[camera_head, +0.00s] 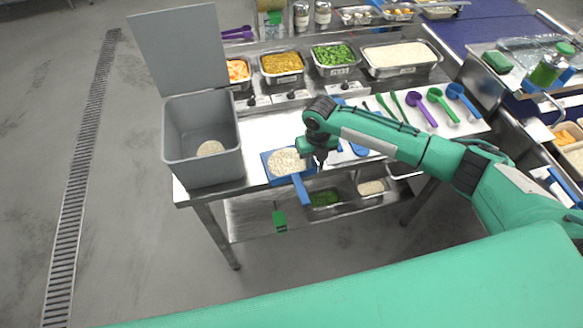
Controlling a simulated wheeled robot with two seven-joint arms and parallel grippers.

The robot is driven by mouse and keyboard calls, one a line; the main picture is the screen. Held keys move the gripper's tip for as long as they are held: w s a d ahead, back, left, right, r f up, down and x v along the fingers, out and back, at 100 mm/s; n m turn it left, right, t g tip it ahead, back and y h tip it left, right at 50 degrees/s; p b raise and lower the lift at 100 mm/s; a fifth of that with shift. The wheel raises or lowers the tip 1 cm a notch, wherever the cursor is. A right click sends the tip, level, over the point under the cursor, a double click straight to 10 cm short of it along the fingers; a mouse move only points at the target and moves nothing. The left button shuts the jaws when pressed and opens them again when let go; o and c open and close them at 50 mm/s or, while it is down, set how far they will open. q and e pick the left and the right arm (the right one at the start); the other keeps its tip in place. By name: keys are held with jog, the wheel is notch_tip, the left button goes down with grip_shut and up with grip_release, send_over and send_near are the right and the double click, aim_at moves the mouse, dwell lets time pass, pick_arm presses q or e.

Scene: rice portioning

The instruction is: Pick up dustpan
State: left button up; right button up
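The dustpan appears to be the blue flat pan (268,175) with a blue handle (301,190), near the front edge of the steel table. A pile of pale rice (287,162) lies on it. The handle points toward the front and sticks out past the table edge. My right gripper (320,162) points down just right of the pan, close to it. Its fingers are small and dark, so I cannot tell whether they are open or touching the pan. My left gripper is not in view.
A grey open bin (202,165) with some rice inside stands left of the pan. Steel food trays (283,77) line the back. Coloured scoops (420,107) and other blue utensils lie to the right. A lower shelf (250,222) holds more trays.

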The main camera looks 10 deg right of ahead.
grip_shut()
jog(key=shift+r, duration=0.1)
